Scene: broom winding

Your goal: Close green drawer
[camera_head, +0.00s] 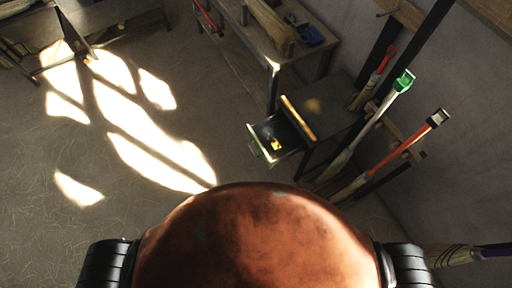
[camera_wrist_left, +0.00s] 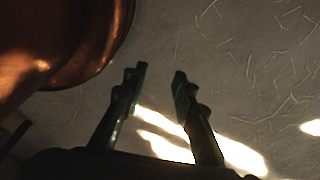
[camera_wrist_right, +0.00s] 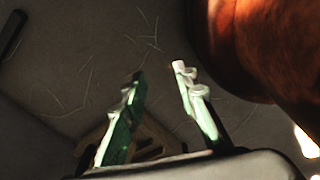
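The green drawer (camera_head: 257,147) is pulled out from a small dark cabinet (camera_head: 325,108) in the head view, right of the middle. Its pale green front faces lower left, and a small yellow thing (camera_head: 276,145) lies inside. The drawer does not show in either wrist view. My left gripper (camera_wrist_left: 160,72) is open and empty above the bare floor in the left wrist view. My right gripper (camera_wrist_right: 159,70) is open and empty in the right wrist view. Neither gripper shows in the head view, and both are away from the drawer.
Several long-handled tools, one with a green end (camera_head: 404,81) and one orange (camera_head: 408,142), lean by the wall right of the cabinet. A workbench (camera_head: 318,50) stands behind it. A broom (camera_head: 455,254) is at lower right. The sunlit floor (camera_head: 130,180) at left is clear.

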